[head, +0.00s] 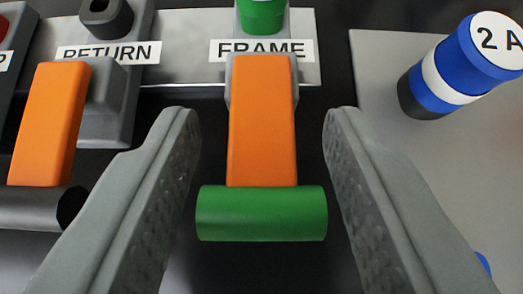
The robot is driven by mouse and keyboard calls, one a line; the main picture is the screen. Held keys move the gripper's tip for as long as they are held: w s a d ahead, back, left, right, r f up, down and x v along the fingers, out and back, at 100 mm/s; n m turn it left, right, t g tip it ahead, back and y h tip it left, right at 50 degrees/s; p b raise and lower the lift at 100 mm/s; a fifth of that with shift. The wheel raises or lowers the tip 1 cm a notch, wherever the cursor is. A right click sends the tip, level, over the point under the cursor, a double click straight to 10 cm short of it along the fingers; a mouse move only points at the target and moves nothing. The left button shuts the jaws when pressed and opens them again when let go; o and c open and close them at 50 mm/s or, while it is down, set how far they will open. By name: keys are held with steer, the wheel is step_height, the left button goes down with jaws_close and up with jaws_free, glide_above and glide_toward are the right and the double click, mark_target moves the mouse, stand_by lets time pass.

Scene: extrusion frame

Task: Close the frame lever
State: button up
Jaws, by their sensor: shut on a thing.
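The frame lever (262,120) is in the middle of the head view, below the white FRAME label (262,49). It has an orange arm that runs down the picture to a green crosswise handle (262,213). My gripper (262,112) has one grey finger on each side of the lever, and it is shut on the green handle at its two ends. The fingertips reach past the handle, alongside the orange arm. The lever's pivot is largely hidden behind the orange arm.
To the left is a second orange lever (48,125) with a black handle (30,208), near the RETURN label (108,52). A green knob (262,15) is above the FRAME label. A blue and white knob (450,75) marked "2 A" stands on the grey panel (385,60) at right.

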steer(key=o, duration=1)
steer(key=shift+c, duration=0.2)
steer(key=v, duration=1.7)
steer(key=shift+s+r, duration=0.1)
